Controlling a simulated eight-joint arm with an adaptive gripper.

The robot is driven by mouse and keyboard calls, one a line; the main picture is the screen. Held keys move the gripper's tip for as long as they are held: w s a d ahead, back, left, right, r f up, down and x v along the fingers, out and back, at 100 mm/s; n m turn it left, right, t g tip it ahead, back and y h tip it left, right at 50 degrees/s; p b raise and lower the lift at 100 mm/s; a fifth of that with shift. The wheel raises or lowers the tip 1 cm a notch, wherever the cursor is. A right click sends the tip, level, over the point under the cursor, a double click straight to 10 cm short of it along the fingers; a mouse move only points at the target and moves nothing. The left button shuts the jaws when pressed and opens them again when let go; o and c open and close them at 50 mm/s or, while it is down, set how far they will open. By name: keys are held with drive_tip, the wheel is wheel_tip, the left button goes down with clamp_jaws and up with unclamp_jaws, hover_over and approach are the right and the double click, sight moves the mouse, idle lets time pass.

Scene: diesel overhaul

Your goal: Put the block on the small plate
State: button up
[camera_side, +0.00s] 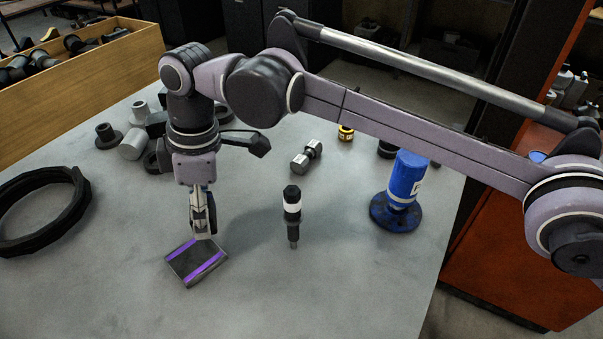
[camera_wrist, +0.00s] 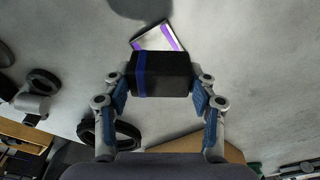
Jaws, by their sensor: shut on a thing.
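My gripper (camera_side: 203,232) points down over the table, its fingers closed around a dark block. In the wrist view the block (camera_wrist: 162,76), black with a blue band, sits between the two blue-padded fingers of my gripper (camera_wrist: 163,92). In the side view the block is mostly hidden by the near finger. The small plate (camera_side: 193,263), dark with two purple stripes, lies on the table just below and in front of the fingertips. In the wrist view the plate (camera_wrist: 157,37) shows beyond the block, which covers part of it. I cannot tell how high the block is above it.
A black-and-white injector-like part (camera_side: 291,211) stands right of the plate. A blue cylinder on a round base (camera_side: 403,185) stands further right. A black ring (camera_side: 42,208) lies at left. Several metal parts and a wooden crate (camera_side: 95,80) are behind. The front table is clear.

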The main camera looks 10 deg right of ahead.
drive_tip(key=w+d+r, duration=0.2)
drive_tip(key=w+d, duration=0.1)
drive_tip(key=d, duration=0.5)
hover_over(204, 265)
drive_tip(key=f, duration=0.7)
drive_tip(key=shift+d, duration=0.3)
drive_tip(key=shift+f, duration=2.05)
drive_tip(key=shift+f, duration=0.15)
drive_tip(key=o, duration=1.3)
